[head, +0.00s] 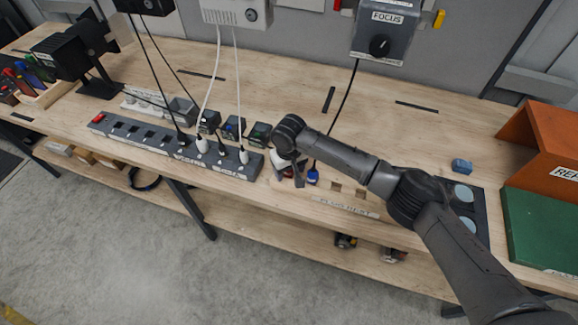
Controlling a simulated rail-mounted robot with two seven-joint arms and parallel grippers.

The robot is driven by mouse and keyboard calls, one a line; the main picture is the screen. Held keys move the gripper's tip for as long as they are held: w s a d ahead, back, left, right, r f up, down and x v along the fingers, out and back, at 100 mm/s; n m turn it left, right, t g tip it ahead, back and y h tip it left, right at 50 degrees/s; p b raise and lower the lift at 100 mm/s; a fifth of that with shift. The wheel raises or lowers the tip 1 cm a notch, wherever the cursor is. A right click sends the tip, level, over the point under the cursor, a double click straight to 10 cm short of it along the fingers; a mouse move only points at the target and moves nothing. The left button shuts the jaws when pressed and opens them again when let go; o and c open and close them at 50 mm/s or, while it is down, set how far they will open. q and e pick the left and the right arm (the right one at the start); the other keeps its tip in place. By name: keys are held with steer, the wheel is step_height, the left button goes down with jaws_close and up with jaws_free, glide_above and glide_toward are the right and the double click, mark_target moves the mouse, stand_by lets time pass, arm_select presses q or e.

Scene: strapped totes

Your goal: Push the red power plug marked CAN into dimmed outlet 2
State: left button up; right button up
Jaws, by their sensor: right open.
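The grey power strip (130,133) runs along the front left of the bench, with black and white plugs in several sockets. Its small labels are not readable, so I cannot tell which outlet is 2. My right gripper (288,172) points down just right of the strip's end. It is open, with its fingers around or beside a red plug (289,173). The gripper hides most of this plug, and its CAN marking cannot be read. A blue plug (312,177) with a black cord stands just to the right. My left gripper is not in view.
A plug rest label (345,207) and two small square holes lie right of the blue plug. Cords hang from a white box (236,13) and the FOCUS box (386,30). Small dark blocks (233,127) stand behind the strip. An orange bin (545,150) is at right.

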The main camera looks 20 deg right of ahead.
steer(key=c, duration=1.1)
steer(key=shift+r, duration=0.15)
steer(key=shift+r+p, duration=0.95)
steer(key=shift+p, duration=0.35)
steer(key=shift+r+p, duration=1.4)
steer(key=shift+p, duration=0.4)
